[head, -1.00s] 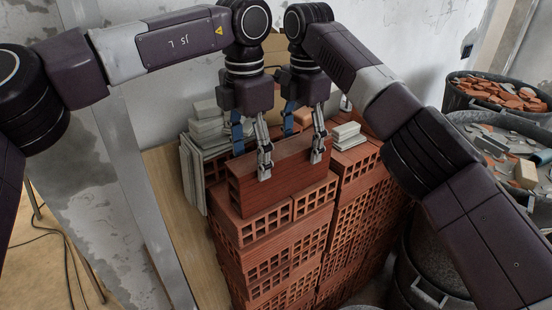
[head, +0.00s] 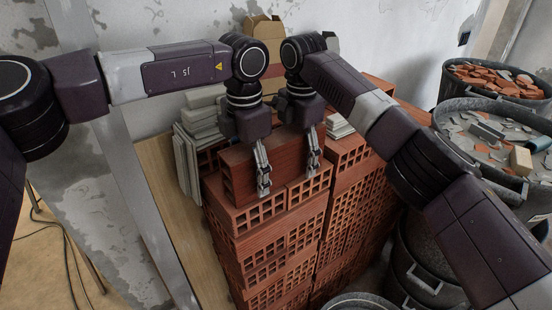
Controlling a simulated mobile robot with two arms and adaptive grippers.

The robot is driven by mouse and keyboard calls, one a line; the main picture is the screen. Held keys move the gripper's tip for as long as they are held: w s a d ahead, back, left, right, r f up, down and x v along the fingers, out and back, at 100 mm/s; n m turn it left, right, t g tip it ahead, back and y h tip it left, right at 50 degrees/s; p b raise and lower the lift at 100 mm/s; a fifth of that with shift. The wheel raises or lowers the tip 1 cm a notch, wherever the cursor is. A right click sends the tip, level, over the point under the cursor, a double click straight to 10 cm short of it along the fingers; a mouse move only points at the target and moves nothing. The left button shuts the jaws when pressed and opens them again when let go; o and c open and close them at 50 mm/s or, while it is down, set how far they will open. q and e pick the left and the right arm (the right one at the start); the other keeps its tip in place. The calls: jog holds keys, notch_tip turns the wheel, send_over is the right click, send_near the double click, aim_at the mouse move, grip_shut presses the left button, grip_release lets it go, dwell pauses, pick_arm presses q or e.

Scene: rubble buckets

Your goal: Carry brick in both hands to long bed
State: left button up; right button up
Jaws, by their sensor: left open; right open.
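A long red hollow brick (head: 234,178) lies on top of a stack of red bricks (head: 262,248) in the middle of the head view. My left gripper (head: 262,182) is open at the brick's left part, with one finger down its near side. My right gripper (head: 313,163) is open at its right part, also with a finger on the near side. The far fingers are hidden behind the brick and the wrists, so I cannot tell whether they touch it. I cannot make out a long bed in this view.
Grey slabs (head: 186,165) stand beside the stack on its left. A cardboard box (head: 265,32) is behind. Dark buckets with rubble (head: 497,83) stand at the right, and a wall is close behind.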

pick_arm(q)
jog(key=shift+a, duration=0.15)
pick_arm(e)
jog(key=shift+a, duration=0.1)
pick_arm(q)
grip_shut()
pick_arm(e)
grip_shut()
